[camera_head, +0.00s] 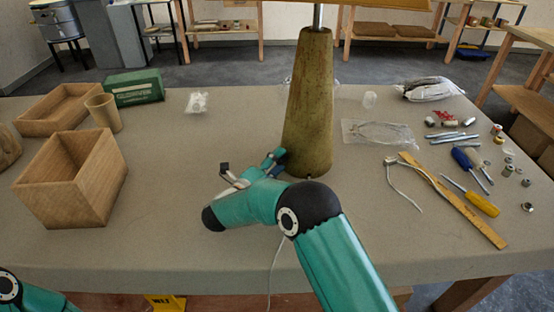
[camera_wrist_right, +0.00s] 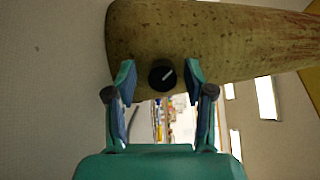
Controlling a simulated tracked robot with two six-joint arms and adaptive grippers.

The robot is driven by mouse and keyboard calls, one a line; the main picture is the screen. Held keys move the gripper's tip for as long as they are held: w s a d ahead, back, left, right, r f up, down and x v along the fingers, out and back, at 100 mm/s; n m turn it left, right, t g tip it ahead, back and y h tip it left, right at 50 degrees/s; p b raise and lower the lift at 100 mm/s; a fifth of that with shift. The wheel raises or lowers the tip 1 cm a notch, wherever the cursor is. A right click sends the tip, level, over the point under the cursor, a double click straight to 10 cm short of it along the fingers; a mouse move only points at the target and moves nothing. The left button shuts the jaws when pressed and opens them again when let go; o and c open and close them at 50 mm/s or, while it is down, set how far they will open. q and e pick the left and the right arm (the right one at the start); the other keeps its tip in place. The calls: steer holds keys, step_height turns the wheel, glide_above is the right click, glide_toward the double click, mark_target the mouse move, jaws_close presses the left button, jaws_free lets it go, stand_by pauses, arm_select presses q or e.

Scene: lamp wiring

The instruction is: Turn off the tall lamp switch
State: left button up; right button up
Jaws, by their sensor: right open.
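The tall lamp (camera_head: 309,105) stands upright on the table, with a mottled olive-brown tapered base and a metal rod on top. Its switch is a round black knob with a white line (camera_wrist_right: 162,77), seen on the base in the right wrist view. The knob is hidden in the head view. My right gripper (camera_head: 250,165) is open beside the lower left of the base. In the wrist view its two fingers stand on either side of the knob, with gaps showing between fingers and knob. My left gripper is out of view.
A wooden box (camera_head: 70,190), a cup (camera_head: 103,112) and a green box (camera_head: 135,87) stand at left. A ruler (camera_head: 460,205), screwdrivers (camera_head: 470,195) and small metal parts lie at right. A white cord (camera_head: 273,270) hangs over the front edge. The front left table is clear.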

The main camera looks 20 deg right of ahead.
steer(key=shift+d, duration=0.1)
jaws_close()
steer(key=shift+s+f+n+b, duration=0.15)
steer(key=shift+n+b, duration=0.25)
steer(key=shift+b, duration=0.6)
steer(key=shift+n+b, duration=0.3)
jaws_free()
steer(key=shift+r, duration=0.2)
